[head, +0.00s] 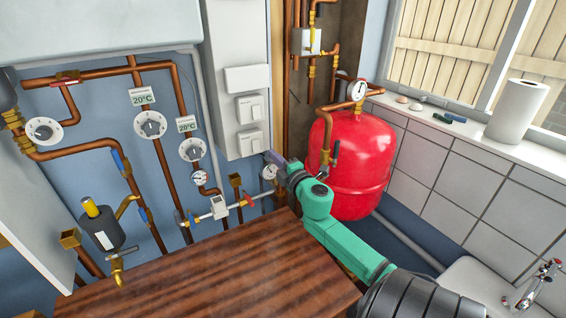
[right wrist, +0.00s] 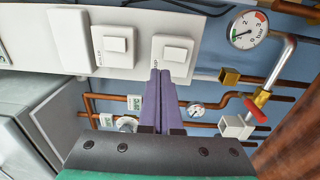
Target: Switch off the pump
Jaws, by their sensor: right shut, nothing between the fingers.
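A white panel (head: 233,88) carries two white rocker switches, an upper one (head: 250,108) and a lower one (head: 250,141). In the right wrist view the switch by my fingertips (right wrist: 175,54) has a partly covered label that seems to end in "MP". The other switch (right wrist: 116,44) lies to its left there. My right gripper (head: 272,160) has purple fingers, shut and empty. In the head view its tips are just below and right of the lower switch. In the right wrist view the fingertips (right wrist: 160,73) overlap that switch's lower left edge; I cannot tell whether they touch. My left gripper is not in view.
Copper pipes with dials (head: 150,124) and valves cover the wall on the left. A red tank (head: 352,165) stands close to the right of my arm. A pressure gauge (right wrist: 248,30) is near the gripper. A brown wooden top (head: 210,270) lies below, clear.

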